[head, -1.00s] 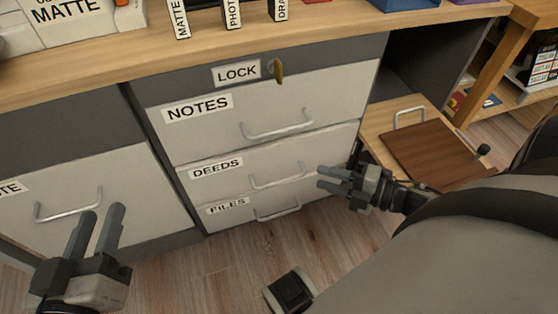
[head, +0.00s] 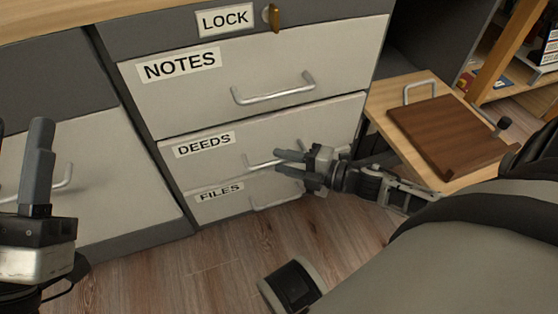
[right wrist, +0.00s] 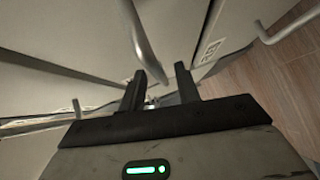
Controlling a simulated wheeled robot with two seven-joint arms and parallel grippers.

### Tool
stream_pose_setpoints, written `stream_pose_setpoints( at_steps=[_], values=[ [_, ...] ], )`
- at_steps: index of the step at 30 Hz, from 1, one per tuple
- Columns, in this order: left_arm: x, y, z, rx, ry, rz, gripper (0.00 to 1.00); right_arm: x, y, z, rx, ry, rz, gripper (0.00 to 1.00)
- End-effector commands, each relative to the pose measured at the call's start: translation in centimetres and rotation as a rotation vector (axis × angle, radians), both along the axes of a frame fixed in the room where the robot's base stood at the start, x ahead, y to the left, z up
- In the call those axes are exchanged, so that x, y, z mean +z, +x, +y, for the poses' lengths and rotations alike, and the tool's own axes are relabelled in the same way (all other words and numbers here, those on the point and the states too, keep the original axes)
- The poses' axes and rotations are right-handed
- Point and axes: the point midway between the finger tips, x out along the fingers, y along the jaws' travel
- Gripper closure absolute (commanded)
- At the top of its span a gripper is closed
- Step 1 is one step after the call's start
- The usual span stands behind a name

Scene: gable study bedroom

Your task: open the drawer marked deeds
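The white drawer marked DEEDS (head: 230,160) is the middle one of a stack of three in the head view and looks shut. Its metal handle (head: 262,163) is partly hidden by my right gripper (head: 276,161). That gripper is open, its fingers at the handle. In the right wrist view the fingers (right wrist: 159,82) are apart, and a handle bar (right wrist: 140,40) reaches down toward the space between their tips. I cannot tell whether they touch it. My left gripper (head: 20,125) is at the left edge, partly cut off, with its fingers apart, away from the DEEDS drawer.
The NOTES drawer (head: 210,85) is above and the FILES drawer (head: 225,205) below, each with a handle. A key (head: 273,17) sits beside the LOCK label (head: 224,19). A wooden board with a handle (head: 450,135) lies at right. Bare wooden floor (head: 220,260) is in front.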

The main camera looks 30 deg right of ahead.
Motion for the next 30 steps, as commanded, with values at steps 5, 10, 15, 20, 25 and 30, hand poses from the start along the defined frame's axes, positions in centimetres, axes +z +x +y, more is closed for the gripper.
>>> stream_pose_setpoints(
  at_steps=[5, 10, 15, 20, 25, 30],
  values=[
    [0.9, -0.5, -0.1, 0.005, 0.022, -0.1, 0.64, -0.3, 1.4, 0.8, 0.0, 0.001, 0.001, 0.67],
    [1.2, -0.7, -0.1, 0.006, 0.027, -0.125, 0.64, -0.3, 1.6, 1.0, 0.0, 0.0, 0.001, 0.67],
    [1.2, -0.7, -0.1, 0.007, 0.026, -0.123, 0.64, -0.3, 1.6, 1.0, 0.0, 0.0, 0.001, 0.7],
    [1.2, -0.7, -0.1, 0.006, 0.026, -0.122, 0.64, -0.3, 1.6, 1.0, 0.0, 0.0, 0.001, 1.0],
    [1.3, -0.7, -0.2, 0.004, 0.025, -0.121, 0.64, -0.2, 1.5, 1.0, 0.0, 0.0, 0.001, 1.0],
    [1.2, -0.3, -0.1, -0.002, 0.016, -0.069, 0.64, -0.2, 0.5, 1.4, 0.004, 0.001, 0.003, 1.0]
  ],
)
